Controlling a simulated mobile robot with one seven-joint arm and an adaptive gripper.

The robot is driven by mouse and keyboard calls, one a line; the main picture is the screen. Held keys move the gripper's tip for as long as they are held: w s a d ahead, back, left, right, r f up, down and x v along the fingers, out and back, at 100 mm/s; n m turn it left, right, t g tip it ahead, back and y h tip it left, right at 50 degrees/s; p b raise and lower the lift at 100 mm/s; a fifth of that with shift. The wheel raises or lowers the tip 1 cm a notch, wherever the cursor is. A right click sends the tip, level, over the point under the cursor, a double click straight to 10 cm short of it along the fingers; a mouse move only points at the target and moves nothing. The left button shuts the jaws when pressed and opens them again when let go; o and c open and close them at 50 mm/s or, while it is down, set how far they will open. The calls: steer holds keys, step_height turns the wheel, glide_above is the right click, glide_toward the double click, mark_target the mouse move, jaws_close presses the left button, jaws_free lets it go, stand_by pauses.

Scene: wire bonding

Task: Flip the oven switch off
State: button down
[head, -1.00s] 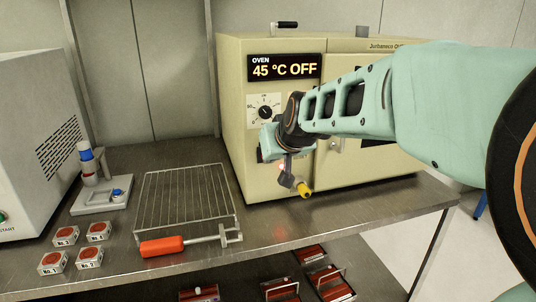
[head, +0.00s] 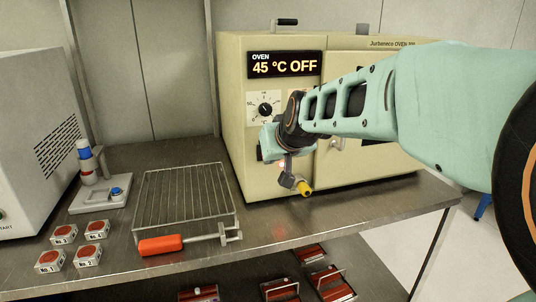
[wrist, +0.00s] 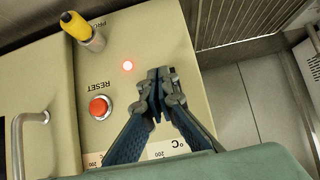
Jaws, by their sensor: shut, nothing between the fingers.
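The oven (head: 233,130) is a beige box on the steel bench, and its display (head: 285,65) reads "45 °C OFF". Its switch (head: 305,188) is a yellow-tipped lever low on the front, tilted downward. The switch also shows at the upper left of the wrist view (wrist: 78,27), which sees the panel upside down. My gripper (wrist: 162,74) is shut and empty in front of the panel, apart from the switch. In the head view my wrist partly covers the panel around my gripper (head: 287,181).
A red RESET button (wrist: 100,107) and a door handle (wrist: 17,125) are close by on the oven front. A wire rack (head: 185,195) and a red-handled tool (head: 185,242) lie on the bench to the left. Small numbered boxes (head: 88,256) stand farther left.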

steer(key=shift+w+a+r+p, duration=0.2)
steer(key=shift+w+r+p, duration=0.15)
steer(key=shift+w, duration=0.35)
steer(key=shift+s, duration=0.1)
